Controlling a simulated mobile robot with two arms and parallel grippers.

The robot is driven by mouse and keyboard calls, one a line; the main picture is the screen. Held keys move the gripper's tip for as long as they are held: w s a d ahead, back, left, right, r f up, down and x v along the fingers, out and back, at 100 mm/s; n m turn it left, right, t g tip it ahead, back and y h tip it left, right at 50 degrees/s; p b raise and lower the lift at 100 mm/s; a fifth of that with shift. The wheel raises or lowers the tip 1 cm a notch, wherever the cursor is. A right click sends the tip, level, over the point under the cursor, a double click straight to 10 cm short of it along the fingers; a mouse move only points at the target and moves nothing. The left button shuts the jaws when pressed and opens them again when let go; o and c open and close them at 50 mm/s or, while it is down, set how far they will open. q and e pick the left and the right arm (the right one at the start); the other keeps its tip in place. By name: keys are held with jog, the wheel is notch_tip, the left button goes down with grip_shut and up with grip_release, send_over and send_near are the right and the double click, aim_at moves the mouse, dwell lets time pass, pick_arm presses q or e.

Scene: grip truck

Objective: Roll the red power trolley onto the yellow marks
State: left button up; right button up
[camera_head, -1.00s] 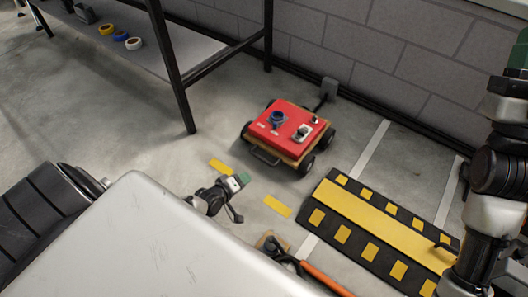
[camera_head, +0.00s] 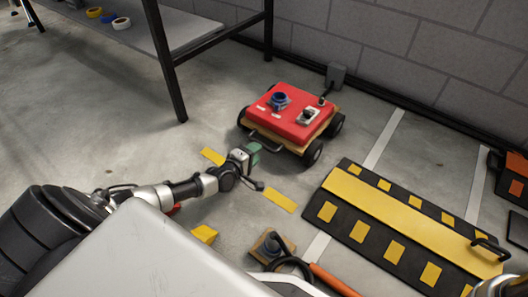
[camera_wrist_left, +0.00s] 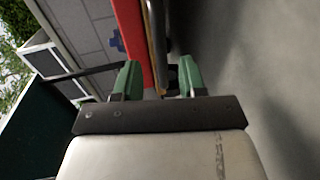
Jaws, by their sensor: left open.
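The red power trolley (camera_head: 290,112) stands on four small wheels on the concrete floor, with a dark handle bar (camera_head: 265,143) on its near side. Yellow floor marks (camera_head: 280,200) (camera_head: 212,156) lie in front of it, on the near side. My left gripper (camera_head: 255,150) is close to the handle, with green fingertips. In the left wrist view my open fingers (camera_wrist_left: 159,80) point at the trolley's red edge (camera_wrist_left: 131,30), and a grey bar (camera_wrist_left: 154,25) shows in line with the gap between them. I cannot tell whether they touch it.
A black and yellow cable ramp (camera_head: 400,225) lies right of the trolley. A workbench (camera_head: 180,30) stands at the upper left, a block wall (camera_head: 400,50) behind.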

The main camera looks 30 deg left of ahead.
aim_at(264, 145)
pick_arm(q)
jog(key=b+x, duration=0.2)
jog(key=x, duration=0.2)
jog(key=shift+w+f, duration=0.2)
jog(key=shift+f, duration=0.05)
jog(key=shift+w+d+b, duration=0.1)
jog(key=shift+w+b, duration=0.4)
jog(key=shift+w, duration=0.1)
jog(key=shift+c, duration=0.3)
grip_shut()
